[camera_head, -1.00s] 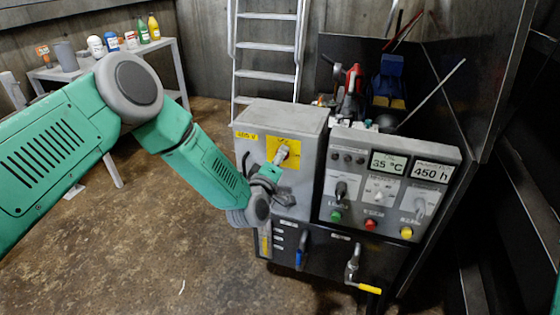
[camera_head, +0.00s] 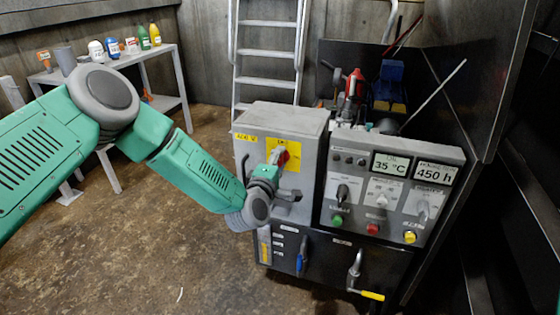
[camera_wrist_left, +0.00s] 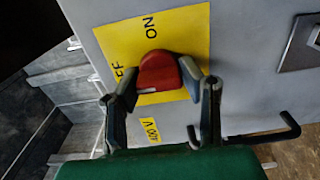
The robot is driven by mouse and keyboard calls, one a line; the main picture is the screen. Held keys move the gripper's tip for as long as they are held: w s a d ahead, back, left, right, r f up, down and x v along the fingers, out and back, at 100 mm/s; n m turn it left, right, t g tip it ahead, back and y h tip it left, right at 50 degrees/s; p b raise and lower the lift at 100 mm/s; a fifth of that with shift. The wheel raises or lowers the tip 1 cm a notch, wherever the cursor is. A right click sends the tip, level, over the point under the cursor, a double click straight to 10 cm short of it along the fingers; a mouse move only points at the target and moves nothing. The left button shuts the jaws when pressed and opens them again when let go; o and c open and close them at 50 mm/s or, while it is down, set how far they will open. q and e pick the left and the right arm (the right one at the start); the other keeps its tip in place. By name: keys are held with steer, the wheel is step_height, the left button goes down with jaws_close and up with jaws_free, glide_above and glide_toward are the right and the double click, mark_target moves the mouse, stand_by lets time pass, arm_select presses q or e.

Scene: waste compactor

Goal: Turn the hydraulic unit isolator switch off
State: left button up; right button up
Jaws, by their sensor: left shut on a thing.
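The isolator switch is a red knob (camera_head: 283,157) on a yellow plate (camera_head: 296,149) on the front of a grey box (camera_head: 311,180). In the left wrist view the red knob (camera_wrist_left: 158,71) sits between my fingers, on the yellow plate (camera_wrist_left: 195,45). "ON" is readable there; the other label, at the left, is partly hidden by a finger. My left gripper (camera_head: 275,156) is shut on the knob; it also shows in the left wrist view (camera_wrist_left: 159,78), with a fingertip at either side of the knob. My right gripper is not in view.
Right of the box is a control panel (camera_head: 357,188) with displays, knobs and coloured buttons. Handles stick out below, one with a yellow grip (camera_head: 372,295). In the left wrist view a bent dark handle (camera_wrist_left: 285,130) protrudes near the fingers. A bottle table (camera_head: 160,53) stands back left.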

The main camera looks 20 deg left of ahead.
arm_select(q)
steer(key=shift+a+f, duration=0.1)
steer(key=shift+f, duration=0.1)
steer(key=o, duration=1.2)
steer(key=shift+c, duration=0.2)
steer(key=shift+s, duration=0.15)
steer(key=s, duration=1.1)
steer(key=shift+s+a, duration=0.25)
steer(key=shift+s, duration=0.05)
steer(key=shift+f, duration=0.1)
